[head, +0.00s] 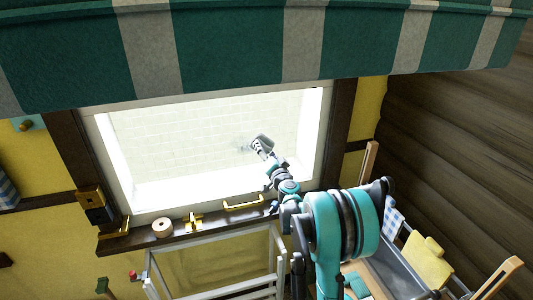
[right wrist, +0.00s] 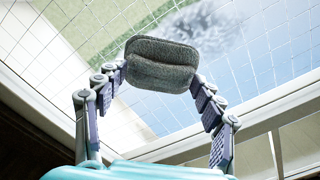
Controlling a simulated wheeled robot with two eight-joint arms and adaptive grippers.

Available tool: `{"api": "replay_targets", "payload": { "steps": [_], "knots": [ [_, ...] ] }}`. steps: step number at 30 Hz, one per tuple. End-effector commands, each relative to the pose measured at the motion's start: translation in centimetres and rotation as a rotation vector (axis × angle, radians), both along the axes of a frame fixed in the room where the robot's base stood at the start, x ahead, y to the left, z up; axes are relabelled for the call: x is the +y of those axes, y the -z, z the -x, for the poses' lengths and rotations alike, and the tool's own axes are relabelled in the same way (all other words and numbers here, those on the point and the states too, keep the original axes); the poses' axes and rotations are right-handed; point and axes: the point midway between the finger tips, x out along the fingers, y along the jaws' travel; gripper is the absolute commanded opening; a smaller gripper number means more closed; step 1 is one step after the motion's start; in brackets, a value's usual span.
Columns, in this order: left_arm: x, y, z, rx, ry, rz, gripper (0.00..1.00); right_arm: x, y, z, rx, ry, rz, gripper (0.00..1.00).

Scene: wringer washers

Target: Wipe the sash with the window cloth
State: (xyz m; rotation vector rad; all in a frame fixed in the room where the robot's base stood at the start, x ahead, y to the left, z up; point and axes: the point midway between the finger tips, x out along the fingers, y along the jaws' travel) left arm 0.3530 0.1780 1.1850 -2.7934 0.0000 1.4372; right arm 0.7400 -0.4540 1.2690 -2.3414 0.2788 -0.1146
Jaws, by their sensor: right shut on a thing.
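The window sash (head: 200,130) is a pale gridded pane inside a white frame under the awning. A greyish cloudy smudge (right wrist: 205,28) shows on its pane in the right wrist view. My right gripper (head: 262,150) reaches up in front of the pane, close to the smudge. It is shut on the window cloth (right wrist: 160,62), a dark grey-green rounded pad held between both fingers. The cloth looks below and left of the smudge in the right wrist view. I cannot tell whether it touches the pane. My left gripper is not in view.
A dark sill (head: 140,240) below the window bears a tape roll (head: 162,227), a brass handle (head: 244,204) and other brass fittings. A green striped awning (head: 260,45) overhangs the window. A pale rack stands below, a grey bin with cloths at lower right.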

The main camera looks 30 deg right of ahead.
Motion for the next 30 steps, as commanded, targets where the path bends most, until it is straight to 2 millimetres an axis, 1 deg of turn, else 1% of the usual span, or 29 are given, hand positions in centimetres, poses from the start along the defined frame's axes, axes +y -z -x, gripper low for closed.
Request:
{"api": "replay_targets", "payload": {
  "steps": [14, 30],
  "knots": [
    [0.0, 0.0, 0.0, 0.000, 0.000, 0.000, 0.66, 0.0, 0.0, 0.0, 0.000, 0.000, 0.000, 0.45],
    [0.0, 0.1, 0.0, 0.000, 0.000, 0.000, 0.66, -0.3, 0.0, -1.0, 0.000, 0.000, 0.000, 0.45]
  ]
}}
